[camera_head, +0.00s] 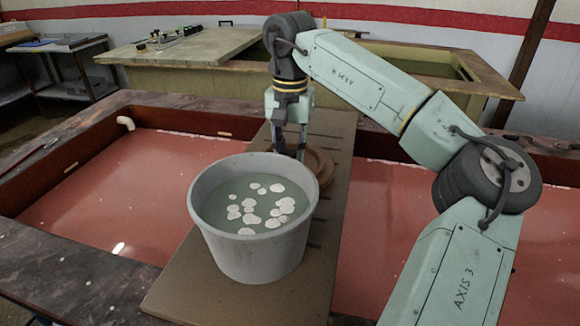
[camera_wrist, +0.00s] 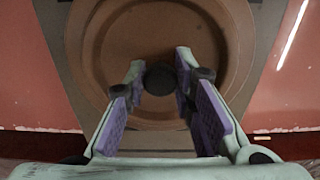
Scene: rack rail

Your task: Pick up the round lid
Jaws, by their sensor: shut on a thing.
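The round lid (camera_wrist: 110,50) is a brown disc with a raised rim and a dark round knob (camera_wrist: 160,79) at its middle. In the head view the lid (camera_head: 320,167) lies on the brown board, partly hidden behind the grey bucket. My gripper (camera_wrist: 160,80) is over the lid, its fingertips closed on the two sides of the knob. In the head view my gripper (camera_head: 290,150) points down, and its tips are hidden behind the bucket's rim. I cannot tell whether the lid touches the board.
The grey bucket (camera_head: 255,255), holding greenish liquid with several pale floating pieces, stands right in front of the lid. The brown board (camera_head: 185,300) spans a basin of reddish liquid (camera_head: 130,190) with dark edges. Another trough (camera_head: 200,80) stands behind.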

